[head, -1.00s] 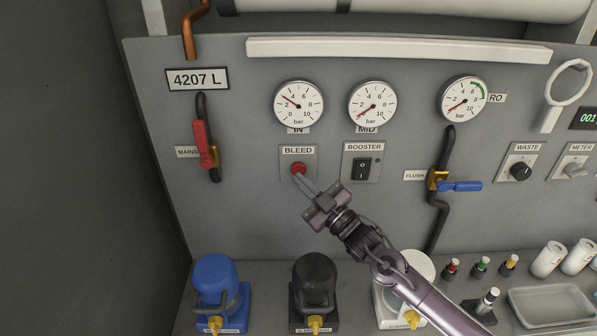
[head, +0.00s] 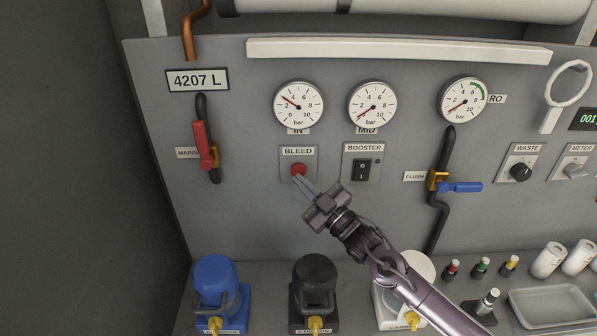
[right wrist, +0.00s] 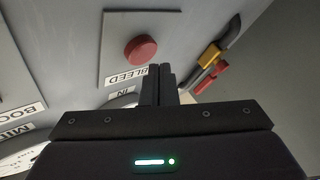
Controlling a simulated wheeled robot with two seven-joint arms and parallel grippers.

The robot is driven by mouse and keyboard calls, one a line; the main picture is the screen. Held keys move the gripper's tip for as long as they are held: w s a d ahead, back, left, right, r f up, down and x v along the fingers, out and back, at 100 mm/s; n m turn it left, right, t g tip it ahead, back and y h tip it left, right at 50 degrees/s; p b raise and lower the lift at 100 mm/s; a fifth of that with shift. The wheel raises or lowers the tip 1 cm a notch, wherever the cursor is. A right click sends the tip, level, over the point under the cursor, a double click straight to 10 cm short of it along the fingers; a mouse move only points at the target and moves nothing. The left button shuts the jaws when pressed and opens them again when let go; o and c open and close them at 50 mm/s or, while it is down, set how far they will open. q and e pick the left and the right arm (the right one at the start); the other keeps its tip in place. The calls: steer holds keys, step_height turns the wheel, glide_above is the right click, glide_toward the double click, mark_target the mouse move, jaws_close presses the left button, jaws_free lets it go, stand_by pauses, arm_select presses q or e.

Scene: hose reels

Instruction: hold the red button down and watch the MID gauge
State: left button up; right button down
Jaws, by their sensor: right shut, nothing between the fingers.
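The red button (head: 298,169) sits on the BLEED plate on the grey panel. It also shows in the right wrist view (right wrist: 140,50), beyond the fingertips. My right gripper (head: 299,178) is shut and empty, its fingertips at the lower edge of the button in the head view. I cannot tell whether they touch it or press it in. The MID gauge (head: 373,104) is up and to the right of the button; its needle points to the lower left, near the low end of the scale. My left gripper is not in view.
The IN gauge (head: 298,104) is above the button, its needle near 2 to 3. The BOOSTER switch (head: 362,169) is close to the right of the gripper. A red-handled MAINS valve (head: 203,145) is at left. Filter housings, such as the blue one (head: 215,280), stand below.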

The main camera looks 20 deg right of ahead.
stand_by(0.8)
steer(key=shift+w+d, duration=0.15)
steer(key=shift+w, duration=0.25)
steer(key=shift+w+d+b, duration=0.15)
steer(key=shift+w+b, duration=0.35)
steer(key=shift+b, duration=0.1)
stand_by(0.5)
stand_by(2.4)
steer(key=shift+s+a+p, duration=0.25)
steer(key=shift+s+p, duration=0.3)
steer(key=shift+s, duration=0.35)
steer(key=shift+s, duration=0.1)
steer(key=s+p, duration=0.1)
steer(key=s, duration=0.1)
steer(key=s+a+p, duration=0.1)
steer(key=s, duration=0.1)
steer(key=shift+s+a, duration=0.2)
steer(key=shift+s, duration=0.1)
